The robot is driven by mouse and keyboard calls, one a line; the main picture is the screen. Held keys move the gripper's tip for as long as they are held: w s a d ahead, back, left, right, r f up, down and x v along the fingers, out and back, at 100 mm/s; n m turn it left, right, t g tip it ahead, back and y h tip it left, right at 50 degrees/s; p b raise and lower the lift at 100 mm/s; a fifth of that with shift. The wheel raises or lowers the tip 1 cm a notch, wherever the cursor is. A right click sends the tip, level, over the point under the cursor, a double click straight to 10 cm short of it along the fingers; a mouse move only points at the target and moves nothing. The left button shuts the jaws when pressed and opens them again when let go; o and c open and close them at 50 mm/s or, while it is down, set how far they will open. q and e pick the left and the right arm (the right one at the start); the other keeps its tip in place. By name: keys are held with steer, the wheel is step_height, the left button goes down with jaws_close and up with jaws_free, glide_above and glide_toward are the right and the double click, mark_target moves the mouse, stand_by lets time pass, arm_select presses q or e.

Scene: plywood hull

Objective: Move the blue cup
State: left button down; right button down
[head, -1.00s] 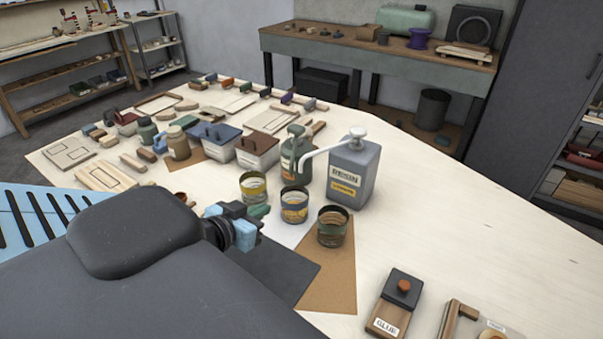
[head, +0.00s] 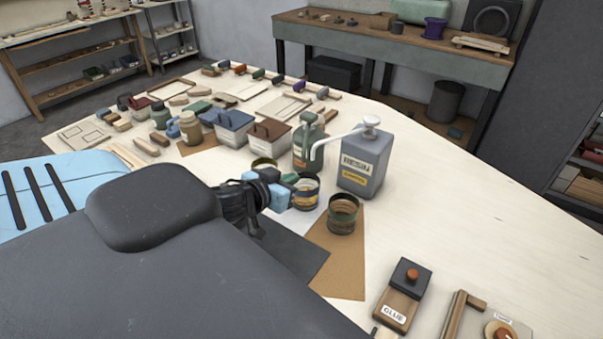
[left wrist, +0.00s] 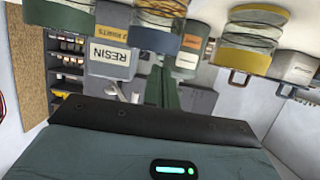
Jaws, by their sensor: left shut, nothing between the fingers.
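The blue cup (head: 306,191) stands upright on the table, between a yellow cup (head: 264,164) and a green cup (head: 343,213). My left gripper (head: 283,189) is shut and empty, just left of the blue cup. It partly hides the yellow cup and the blue cup's left edge; I cannot tell if it touches the blue cup. The left wrist view is upside down. It shows the blue cup (left wrist: 154,27) at the top middle, the green cup (left wrist: 62,14) left and the yellow cup (left wrist: 252,40) right. My right gripper is out of view.
A grey resin can (head: 365,160) with a white spout and a green bottle (head: 309,142) stand behind the cups. A glue block (head: 404,292) lies at the front right. Bins and wooden parts crowd the far left.

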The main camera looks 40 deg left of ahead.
mark_target(301, 174)
arm_select(q)
steer(key=w, duration=0.4)
steer(key=shift+w+a, duration=0.3)
steer(key=shift+w, duration=0.3)
steer(key=shift+s+f, duration=0.15)
steer(key=shift+f, duration=0.65)
steer(key=shift+f, duration=0.2)
